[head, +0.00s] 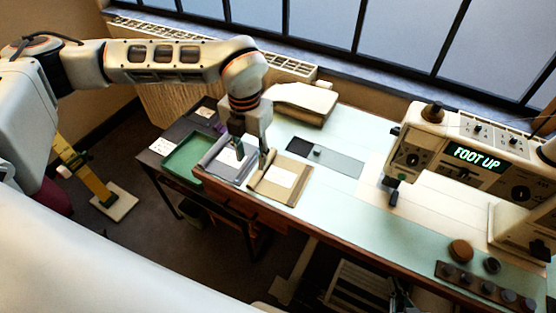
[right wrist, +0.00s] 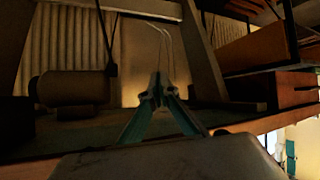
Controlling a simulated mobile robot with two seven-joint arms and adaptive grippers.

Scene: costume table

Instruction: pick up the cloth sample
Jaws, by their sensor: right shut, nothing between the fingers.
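My left gripper (head: 252,156) reaches down over the near left end of the table. Its two fingers look apart, one over a grey tray (head: 216,153) and one by a tan tray (head: 300,190). Pale flat pieces lie in both trays, with a white one (head: 282,177) in the tan tray. I cannot tell which piece is the cloth sample, and I see nothing clearly held. In the right wrist view, my right gripper (right wrist: 158,88) is shut and empty, under or beside the furniture and away from the trays.
A green tray (head: 188,158) sits on a dark side table at the left. A sewing machine (head: 450,150) showing "FOOT UP" stands at the right. A grey mat (head: 340,162) lies mid-table, and a pale padded block (head: 302,103) is at the back. Pale tabletop between is clear.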

